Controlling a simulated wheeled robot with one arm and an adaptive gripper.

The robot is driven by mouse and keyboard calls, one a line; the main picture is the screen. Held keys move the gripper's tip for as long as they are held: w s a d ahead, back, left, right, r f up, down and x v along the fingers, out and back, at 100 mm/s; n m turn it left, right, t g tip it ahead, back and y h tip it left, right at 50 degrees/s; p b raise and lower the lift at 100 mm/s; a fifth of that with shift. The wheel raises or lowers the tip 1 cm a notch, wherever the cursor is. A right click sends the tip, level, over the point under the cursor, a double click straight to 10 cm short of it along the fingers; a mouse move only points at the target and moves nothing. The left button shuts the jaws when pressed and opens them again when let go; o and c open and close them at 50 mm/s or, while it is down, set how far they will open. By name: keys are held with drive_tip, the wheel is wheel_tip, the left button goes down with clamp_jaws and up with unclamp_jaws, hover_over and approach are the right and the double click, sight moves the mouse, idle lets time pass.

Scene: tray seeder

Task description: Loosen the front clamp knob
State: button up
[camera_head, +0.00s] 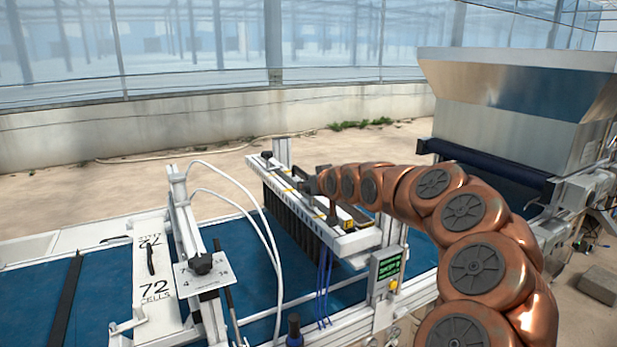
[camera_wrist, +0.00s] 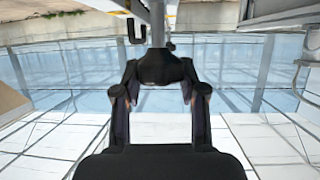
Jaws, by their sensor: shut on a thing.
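A black clamp knob (camera_wrist: 160,66) with a pale stem sits between the two fingers of my gripper (camera_wrist: 160,84) in the wrist view. The fingers close on it from both sides. In the head view my gripper (camera_head: 317,182) reaches the white dibbler bar (camera_head: 350,243) from the right; my arm and fingers hide the held knob there. Another black knob (camera_head: 332,217) stands on the near part of the bar, and one more (camera_head: 267,155) at its far end. The knob's turning angle cannot be told.
A white plate marked 72 cells (camera_head: 157,307) and a black knob on a scale plate (camera_head: 202,263) stand at the left. A green display (camera_head: 389,266) is near the bar's near end. White hoses (camera_head: 262,225) arch left of the bar. A metal hopper (camera_head: 520,95) stands at the right.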

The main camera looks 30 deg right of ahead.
drive_tip(key=shift+n+y+p, duration=0.5)
drive_tip(key=shift+y+p, duration=0.1)
drive_tip(key=shift+p, duration=0.65)
drive_tip(key=o, duration=1.2)
drive_tip(key=shift+c, duration=0.2)
drive_tip(key=v, duration=1.2)
drive_tip(key=shift+a+f, duration=0.1)
